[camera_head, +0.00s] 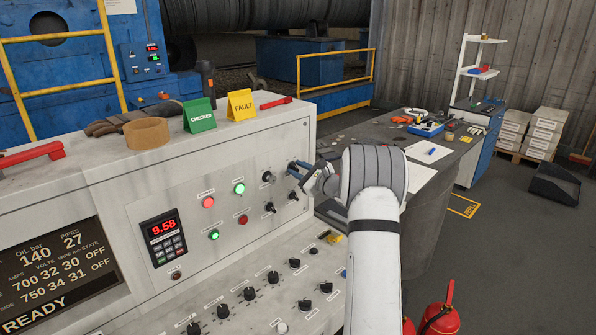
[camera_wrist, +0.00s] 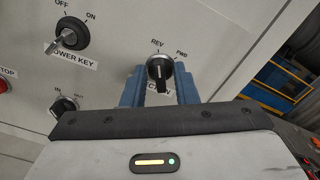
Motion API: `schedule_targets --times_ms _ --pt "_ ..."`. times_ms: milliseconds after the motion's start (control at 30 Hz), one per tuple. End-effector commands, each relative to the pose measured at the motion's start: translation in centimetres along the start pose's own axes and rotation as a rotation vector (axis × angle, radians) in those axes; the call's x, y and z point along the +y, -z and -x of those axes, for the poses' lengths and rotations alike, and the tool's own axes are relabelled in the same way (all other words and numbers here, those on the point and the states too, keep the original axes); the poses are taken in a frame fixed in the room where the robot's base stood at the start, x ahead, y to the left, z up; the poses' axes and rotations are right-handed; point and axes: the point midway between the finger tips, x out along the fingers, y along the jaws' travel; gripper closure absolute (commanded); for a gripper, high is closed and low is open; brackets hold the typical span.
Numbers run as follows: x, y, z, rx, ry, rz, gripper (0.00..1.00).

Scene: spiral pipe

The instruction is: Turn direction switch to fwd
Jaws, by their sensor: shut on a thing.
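The direction switch (camera_wrist: 160,72) is a black rotary knob on the grey panel in the wrist view. The label REV is printed at its upper left and FWD at its upper right. The plate below it is partly covered, with only the end of its word showing. My gripper (camera_wrist: 158,90) has blue fingers, one on each side of the knob, shut on it. The knob's handle looks close to upright; I cannot tell clearly which mark it points at. In the head view my gripper (camera_head: 298,172) is at the right end of the console's upright panel and hides most of the switch.
The power key (camera_wrist: 70,32) is left of the switch, and an IN/OUT knob (camera_wrist: 63,106) is below the key. Lit buttons and a red display (camera_head: 163,227) are further left. A lower shelf of knobs (camera_head: 273,277) juts out beneath. A cluttered table (camera_head: 380,150) stands behind right.

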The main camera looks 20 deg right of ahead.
Motion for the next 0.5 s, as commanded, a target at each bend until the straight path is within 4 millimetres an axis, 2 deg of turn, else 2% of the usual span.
schedule_targets --times_ms 267,500 --pt "0.09 0.26 0.04 -0.002 -0.006 -0.058 0.97" --pt "0.11 0.40 0.03 0.000 -0.007 -0.217 0.97"
